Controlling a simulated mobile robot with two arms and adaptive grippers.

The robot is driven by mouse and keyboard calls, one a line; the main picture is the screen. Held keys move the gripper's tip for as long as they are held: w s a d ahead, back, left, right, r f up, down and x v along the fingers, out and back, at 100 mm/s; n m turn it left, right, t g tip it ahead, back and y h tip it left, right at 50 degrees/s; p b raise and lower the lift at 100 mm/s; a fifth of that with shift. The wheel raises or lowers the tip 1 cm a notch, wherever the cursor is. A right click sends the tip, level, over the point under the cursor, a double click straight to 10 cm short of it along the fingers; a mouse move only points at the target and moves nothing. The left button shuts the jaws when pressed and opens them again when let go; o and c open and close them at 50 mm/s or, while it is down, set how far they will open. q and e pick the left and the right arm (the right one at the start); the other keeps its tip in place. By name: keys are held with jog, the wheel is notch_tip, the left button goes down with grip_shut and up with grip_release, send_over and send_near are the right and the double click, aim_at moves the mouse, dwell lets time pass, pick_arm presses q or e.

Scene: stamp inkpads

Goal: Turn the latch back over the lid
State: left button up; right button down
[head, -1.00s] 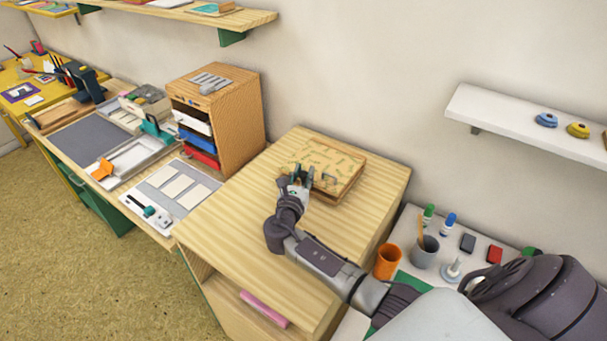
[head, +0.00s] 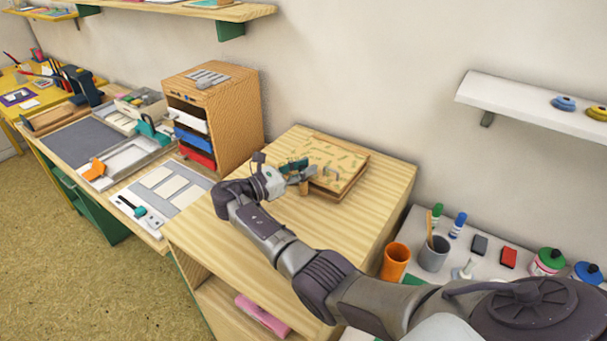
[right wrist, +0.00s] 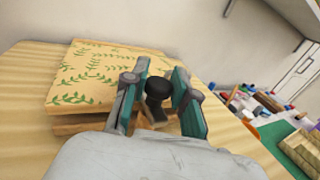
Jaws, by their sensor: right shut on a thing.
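The wooden box (head: 322,192) sits on the pale wooden cabinet top. Its closed lid (head: 342,157) has a green leaf pattern and also shows in the right wrist view (right wrist: 88,72). My right gripper (head: 304,169) is at the box's near left edge. In the right wrist view its teal-faced fingers (right wrist: 158,98) stand on either side of a dark round knob (right wrist: 158,88), which I take to be the latch's. The gripper is shut on it beside the lid's edge. The latch's exact angle is largely hidden by the fingers. My left gripper is not in view.
A wooden drawer unit (head: 212,115) stands left of the box. Right of the cabinet are an orange cup (head: 396,262), a grey cup (head: 434,253) and ink bottles.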

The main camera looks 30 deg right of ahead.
jog(key=shift+g, duration=0.4)
jog(key=c, duration=0.9)
grip_release()
jog(key=shift+c, duration=0.2)
jog(key=a, duration=1.2)
jog(key=shift+w, duration=0.1)
